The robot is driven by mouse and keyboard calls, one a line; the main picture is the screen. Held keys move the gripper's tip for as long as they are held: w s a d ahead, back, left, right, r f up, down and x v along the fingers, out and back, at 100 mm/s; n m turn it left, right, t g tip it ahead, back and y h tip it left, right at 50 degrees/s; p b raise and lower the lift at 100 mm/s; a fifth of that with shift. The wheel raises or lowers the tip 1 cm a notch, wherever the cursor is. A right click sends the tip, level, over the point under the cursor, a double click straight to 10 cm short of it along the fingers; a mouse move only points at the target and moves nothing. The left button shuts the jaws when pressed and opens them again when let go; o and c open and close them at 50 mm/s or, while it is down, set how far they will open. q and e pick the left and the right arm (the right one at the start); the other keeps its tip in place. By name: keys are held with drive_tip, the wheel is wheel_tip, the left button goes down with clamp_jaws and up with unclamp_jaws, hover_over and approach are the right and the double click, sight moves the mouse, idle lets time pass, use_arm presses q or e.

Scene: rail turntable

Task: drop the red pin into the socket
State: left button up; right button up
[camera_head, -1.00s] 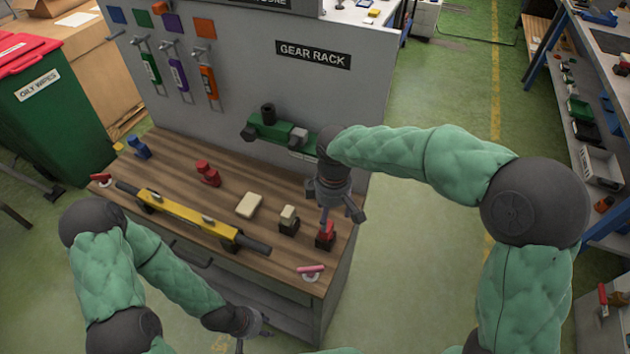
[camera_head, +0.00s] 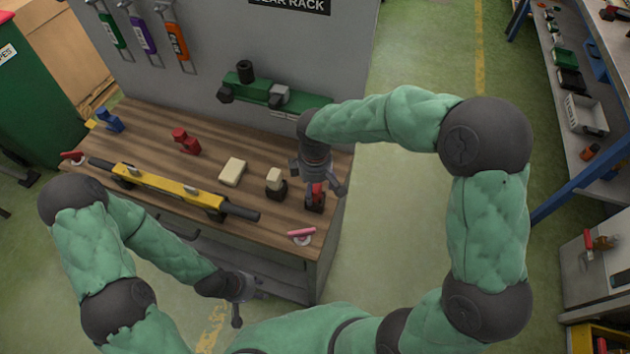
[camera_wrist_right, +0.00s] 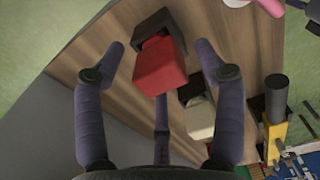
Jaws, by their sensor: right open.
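A red block (camera_head: 315,196) with a dark base stands at the right end of the wooden bench and could be the red pin. In the right wrist view the red block (camera_wrist_right: 160,72) sits in a black holder (camera_wrist_right: 155,30) between the spread fingers. My right gripper (camera_head: 318,187) is open just above it, fingers pointing down, with no clear grip on it. Another red piece (camera_head: 186,141) stands further left on the bench. I cannot tell which part is the socket. My left gripper (camera_head: 246,300) hangs in front of the bench, fingers apart and empty.
A cream piece on a black base (camera_head: 276,184) stands close left of the right gripper. A cream block (camera_head: 232,172), a yellow bar (camera_head: 170,190) and a blue piece (camera_head: 109,121) are further left. A green fixture (camera_head: 270,92) is on the grey panel behind.

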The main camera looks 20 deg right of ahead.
drive_tip(key=shift+f, duration=0.2)
clamp_jaws()
drive_tip(key=c, duration=1.1)
unclamp_jaws()
drive_tip(key=shift+c, duration=0.2)
clamp_jaws()
drive_tip(key=shift+r, duration=0.1)
drive_tip(key=shift+r+p, duration=0.7)
drive_tip(key=shift+r+p, duration=2.65)
drive_tip(key=shift+r, duration=0.35)
drive_tip(key=shift+r, duration=0.1)
